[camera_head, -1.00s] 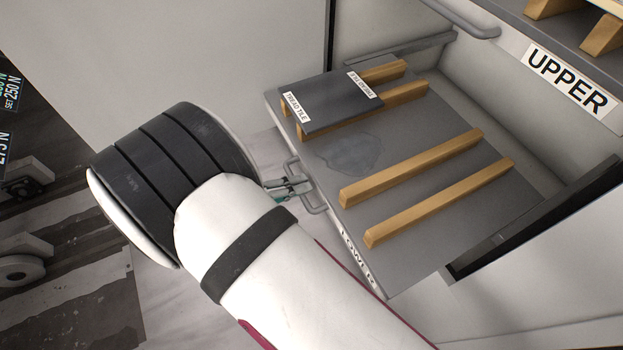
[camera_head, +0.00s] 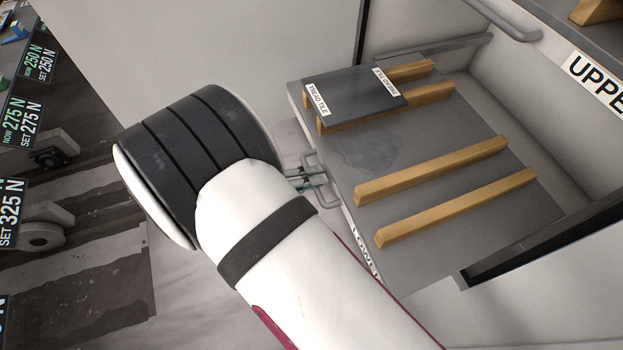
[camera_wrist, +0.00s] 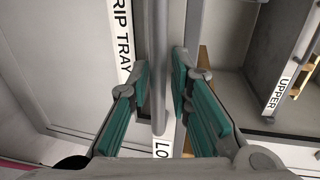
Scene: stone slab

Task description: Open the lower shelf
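The lower shelf (camera_head: 440,222) is a grey drawer-like tray pulled well out of the cabinet, with wooden slats across it. Its front carries a partly covered LOWER label (camera_head: 364,252). A grey bar handle (camera_head: 322,194) is on that front edge. My gripper (camera_head: 306,180) is at this handle, its fingers one on each side of the bar. In the wrist view the handle bar (camera_wrist: 160,65) runs upright between the teal-padded fingers of my gripper (camera_wrist: 160,88).
A dark tile labelled TREAD TILE (camera_head: 355,95) lies on the far slats. The upper shelf (camera_head: 560,22) is above right, with its UPPER label (camera_head: 600,85) cut off. A DRIP TRAY label (camera_wrist: 121,40) shows beside the handle. Force readouts (camera_head: 22,122) are at the left.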

